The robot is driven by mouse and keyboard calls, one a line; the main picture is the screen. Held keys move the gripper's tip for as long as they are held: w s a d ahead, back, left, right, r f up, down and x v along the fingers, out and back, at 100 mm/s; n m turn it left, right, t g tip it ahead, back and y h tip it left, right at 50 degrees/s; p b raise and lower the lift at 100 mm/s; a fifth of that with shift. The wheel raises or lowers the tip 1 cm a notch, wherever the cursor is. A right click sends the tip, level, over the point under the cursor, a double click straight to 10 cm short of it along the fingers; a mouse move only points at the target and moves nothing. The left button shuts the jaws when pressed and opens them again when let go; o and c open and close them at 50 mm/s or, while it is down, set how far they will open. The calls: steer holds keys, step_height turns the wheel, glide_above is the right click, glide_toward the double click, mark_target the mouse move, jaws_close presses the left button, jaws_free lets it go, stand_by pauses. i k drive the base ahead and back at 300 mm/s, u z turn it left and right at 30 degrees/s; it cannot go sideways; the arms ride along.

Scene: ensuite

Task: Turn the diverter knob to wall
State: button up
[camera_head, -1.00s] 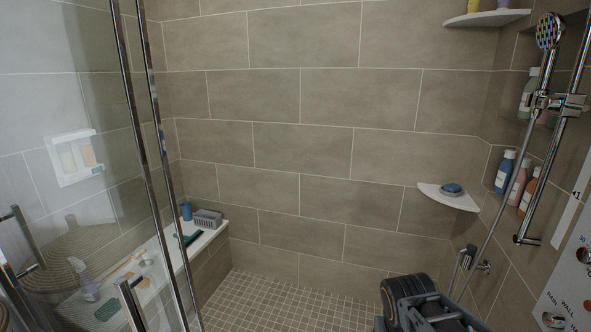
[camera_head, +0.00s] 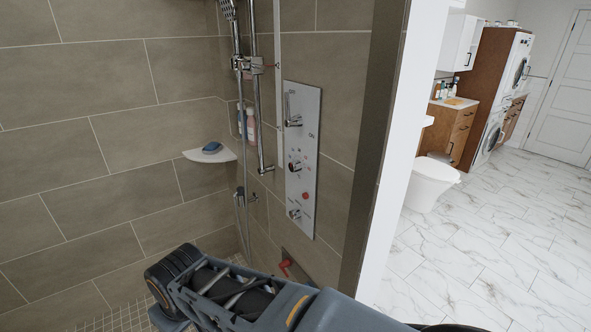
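The shower control panel (camera_head: 302,150) is a tall pale plate on the tiled wall, right of the shower rail. It carries three chrome controls: a lever-like one (camera_head: 292,122) at the top, a round one (camera_head: 294,166) in the middle, and the lowest knob (camera_head: 294,213). The lowest one appears to be the diverter, since the earlier view shows lettering like "RAIN" and "WALL" beside it. Its pointing direction is too small to tell now. A dark grey arm section of mine crosses the bottom of the view, below and in front of the panel. My gripper's fingertips do not show.
A shower rail (camera_head: 258,100) with hose stands left of the panel. A corner shelf (camera_head: 224,154) holds a blue soap. A red lever (camera_head: 286,267) sits low on the wall. A wall edge (camera_head: 375,150) bounds the shower on the right. Beyond it, a toilet (camera_head: 430,184) stands on open marble floor.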

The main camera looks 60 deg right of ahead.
mark_target(294, 213)
steer(key=u, duration=1.25)
steer(key=k, duration=0.75)
steer(key=z, duration=0.85)
steer(key=i, duration=0.5)
steer(key=u, duration=0.1)
